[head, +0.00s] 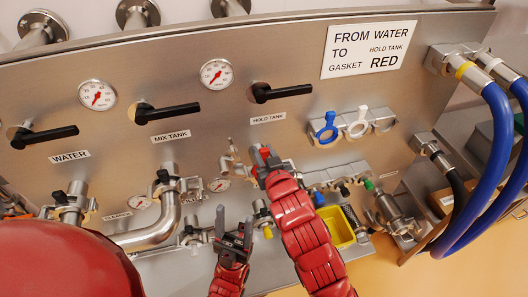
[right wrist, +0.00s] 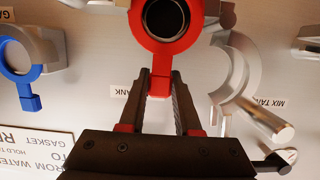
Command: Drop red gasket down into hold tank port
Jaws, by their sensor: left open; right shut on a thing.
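In the right wrist view, the red gasket (right wrist: 189,36) is a ring with a tab, held by the tab in my right gripper (right wrist: 160,88). The hold tank port (right wrist: 164,18) shows as a dark round opening with a metal rim inside the ring. I cannot tell whether the gasket touches the port. An open silver clamp (right wrist: 236,84) hangs beside it. In the head view, my right gripper (head: 264,160) is below the HOLD TANK label (head: 268,118) and hides most of the port and gasket. My left gripper (head: 236,240) is open and empty, lower on the panel.
A blue gasket (head: 329,134) and a white gasket (head: 363,129) hang on holders at the right. A sign (head: 365,48) reads from water to hold tank, gasket red. A yellow bin (head: 337,228) sits below right. Blue hoses (head: 490,165) bend at far right; pipes (head: 165,222) fill the lower left.

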